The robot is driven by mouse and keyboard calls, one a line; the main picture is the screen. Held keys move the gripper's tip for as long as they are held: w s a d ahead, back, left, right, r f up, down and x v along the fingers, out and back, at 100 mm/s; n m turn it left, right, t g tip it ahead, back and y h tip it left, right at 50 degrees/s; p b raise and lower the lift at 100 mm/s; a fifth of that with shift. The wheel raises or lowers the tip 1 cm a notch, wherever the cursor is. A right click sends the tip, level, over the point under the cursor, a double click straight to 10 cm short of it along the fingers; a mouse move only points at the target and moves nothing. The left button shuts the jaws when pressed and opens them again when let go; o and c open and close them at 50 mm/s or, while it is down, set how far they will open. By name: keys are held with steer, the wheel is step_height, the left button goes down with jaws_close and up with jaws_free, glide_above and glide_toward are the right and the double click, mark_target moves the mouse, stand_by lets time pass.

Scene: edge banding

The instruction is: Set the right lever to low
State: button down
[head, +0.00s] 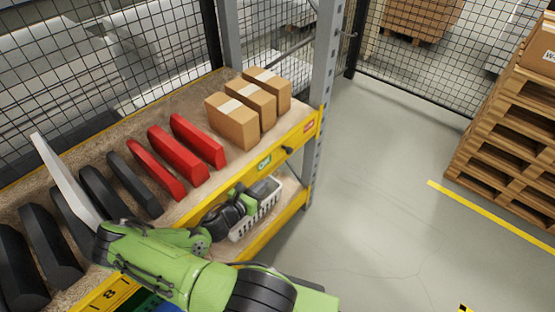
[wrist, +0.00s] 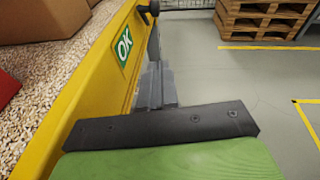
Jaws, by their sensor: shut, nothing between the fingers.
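One lever is in view, a small black handle (head: 287,150) on the yellow shelf beam (head: 300,137), between a green label (head: 264,162) and a red label (head: 309,127). It also shows as a black knob (wrist: 148,9) at the top edge of the wrist view, jutting out from the beam beyond the green OK label (wrist: 124,47). Its setting is hard to tell. My gripper (head: 250,197), green and black, is in front of and below the beam, left of the lever and apart from it.
Cardboard boxes (head: 232,121), red pieces (head: 178,155) and black pieces (head: 135,183) stand on the upper shelf. A white basket (head: 262,212) is below the beam, close to my gripper. A grey upright (head: 324,65) stands beyond the lever. The floor at right is free up to the pallets (head: 507,140).

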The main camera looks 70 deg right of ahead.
mark_target(290, 150)
steer(key=r+b+x, duration=0.1)
steer(key=r+x, duration=0.1)
steer(key=x, duration=1.1)
steer(key=shift+d+r+b, duration=0.25)
steer(key=shift+r+b, duration=0.1)
steer(key=shift+r, duration=0.15)
